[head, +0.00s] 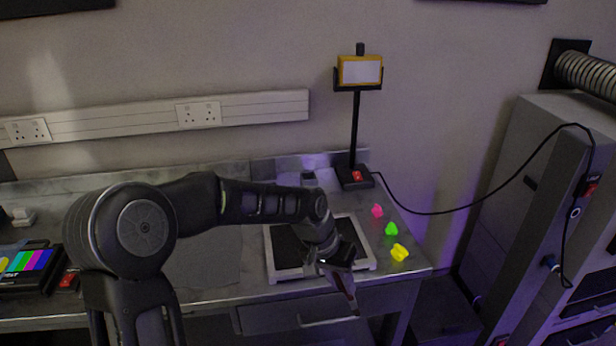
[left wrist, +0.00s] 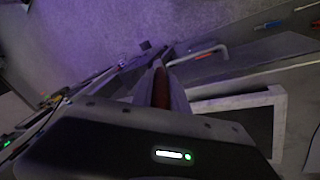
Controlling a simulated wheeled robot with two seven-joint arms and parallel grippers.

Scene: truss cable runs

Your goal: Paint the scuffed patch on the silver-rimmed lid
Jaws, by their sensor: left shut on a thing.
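A dark panel with a pale silver rim (head: 372,262) lies on the right part of the bench; it looks like the silver-rimmed lid. Its rim also shows at the right in the left wrist view (left wrist: 281,125). I cannot make out the scuffed patch. My left gripper (head: 348,292) points down by the panel's front right corner, in front of the bench edge in the picture. It is shut on a reddish-brown thing (left wrist: 161,88), mostly hidden between the fingers. I cannot tell whether that is a painting tool. My right gripper is not in view.
Pink (head: 377,211), green (head: 391,229) and yellow (head: 400,252) pieces lie right of the panel. A lamp-like stand (head: 355,130) with a black cable (head: 450,212) stands behind. A case with coloured stripes (head: 28,262) is at the left. A grey cabinet (head: 525,180) stands right.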

